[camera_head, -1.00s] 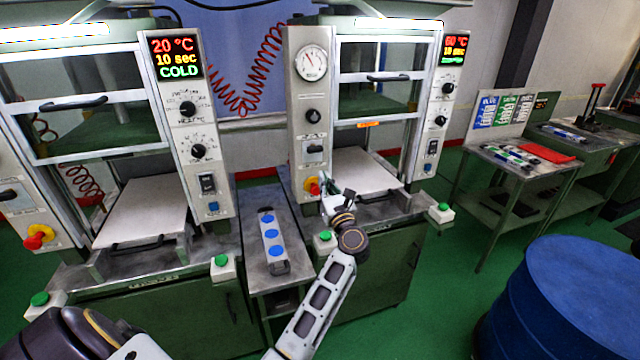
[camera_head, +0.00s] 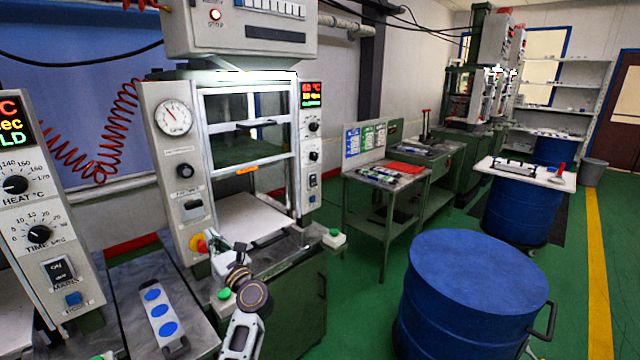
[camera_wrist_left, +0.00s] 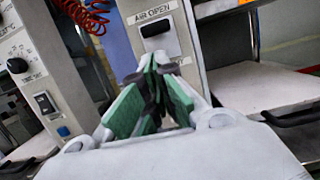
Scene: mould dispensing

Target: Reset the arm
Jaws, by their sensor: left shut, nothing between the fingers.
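My left arm rises from the bottom of the head view, and its gripper (camera_head: 222,256) is just right of the red and yellow knob (camera_head: 198,243) on the front of the middle press (camera_head: 235,150). I cannot tell whether it touches the knob. In the left wrist view the fingers (camera_wrist_left: 160,68) with green pads come together at the tips and hold nothing. Behind them are the AIR OPEN switch (camera_wrist_left: 155,27) and the press's pale plate (camera_wrist_left: 262,88). My right gripper is not in view.
A narrow bench at the lower left holds a tray with blue discs (camera_head: 160,318). A large blue drum (camera_head: 475,275) stands at the lower right. Green floor is clear between the press and the drum.

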